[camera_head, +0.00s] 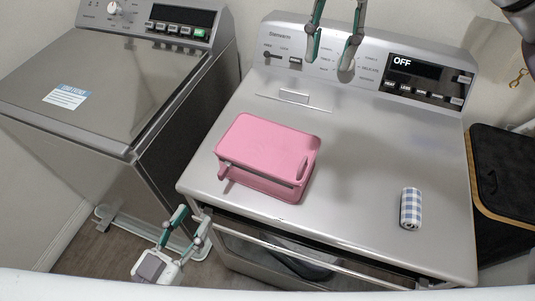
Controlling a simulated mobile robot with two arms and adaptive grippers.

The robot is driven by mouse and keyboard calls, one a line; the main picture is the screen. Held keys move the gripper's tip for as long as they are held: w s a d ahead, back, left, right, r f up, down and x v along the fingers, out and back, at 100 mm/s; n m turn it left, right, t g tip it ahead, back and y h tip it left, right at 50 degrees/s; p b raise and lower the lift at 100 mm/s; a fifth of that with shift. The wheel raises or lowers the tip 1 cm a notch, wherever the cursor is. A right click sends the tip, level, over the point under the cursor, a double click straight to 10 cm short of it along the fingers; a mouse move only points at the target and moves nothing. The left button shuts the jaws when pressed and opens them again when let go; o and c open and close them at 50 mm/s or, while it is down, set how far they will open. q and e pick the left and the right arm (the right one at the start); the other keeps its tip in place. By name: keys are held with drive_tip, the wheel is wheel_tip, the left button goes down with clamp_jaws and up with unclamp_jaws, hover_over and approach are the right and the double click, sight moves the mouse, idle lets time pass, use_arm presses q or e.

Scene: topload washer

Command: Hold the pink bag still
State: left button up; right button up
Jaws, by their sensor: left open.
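The pink bag (262,146) lies flat on the silver top of the machine on the right, left of its middle. It looks like a stiff, boxy case with a slot-like handle opening at its right end. My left gripper (191,217) is low at the left, in front of the machine's front left corner, with its fingers apart and pointing up. It is empty and clear of the bag. My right gripper (330,60) hangs at the top, in front of the control panel, fingers pointing down and apart. It is empty and well behind the bag.
The panel display (415,68) reads OFF. A second washer (100,75) stands at the left, across a narrow gap. A black bin with a wooden rim (503,165) is at the right.

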drive_tip(key=shift+w+d+r, duration=0.1)
drive_tip(key=shift+w+r, duration=0.1)
drive_tip(key=shift+r, duration=1.45)
